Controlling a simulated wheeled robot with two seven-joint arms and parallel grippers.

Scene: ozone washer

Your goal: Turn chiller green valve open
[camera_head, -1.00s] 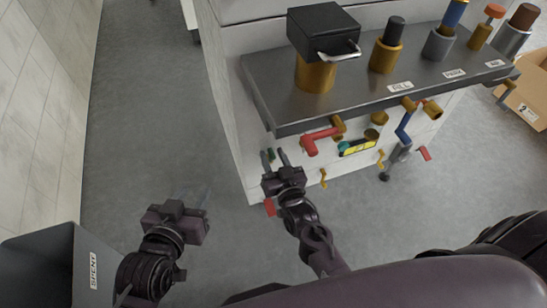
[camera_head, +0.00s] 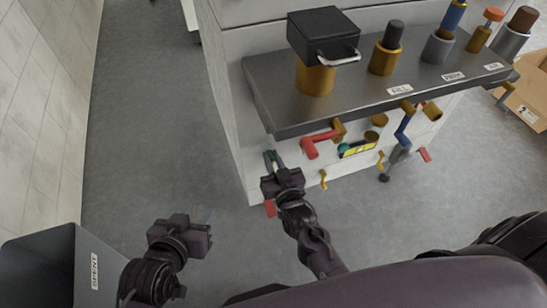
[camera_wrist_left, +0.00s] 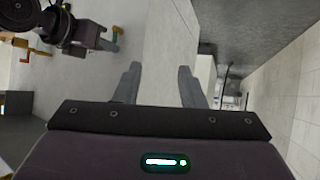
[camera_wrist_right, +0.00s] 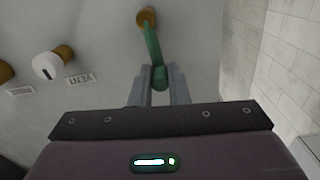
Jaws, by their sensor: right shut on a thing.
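The green valve (camera_wrist_right: 152,45) is a slim lever on a brass stem (camera_wrist_right: 146,17) on the white panel. It runs down from the stem to a thicker end lying between my right fingers. My right gripper (camera_wrist_right: 158,85) is shut on that end; in the head view the right gripper (camera_head: 273,158) is at the panel's lower left, under the shelf, and partly covers the valve. My left gripper (camera_head: 205,217) is off to the left above open floor. In the left wrist view the left gripper (camera_wrist_left: 158,82) has its fingers wide apart, with nothing between them.
A dark shelf (camera_head: 385,90) juts out above the valve. A red valve (camera_head: 318,142) and a blue valve (camera_head: 403,130) are to the right. A grey SPENT bin (camera_head: 45,258) stands at lower left. Open floor (camera_head: 150,130) lies left of the cabinet.

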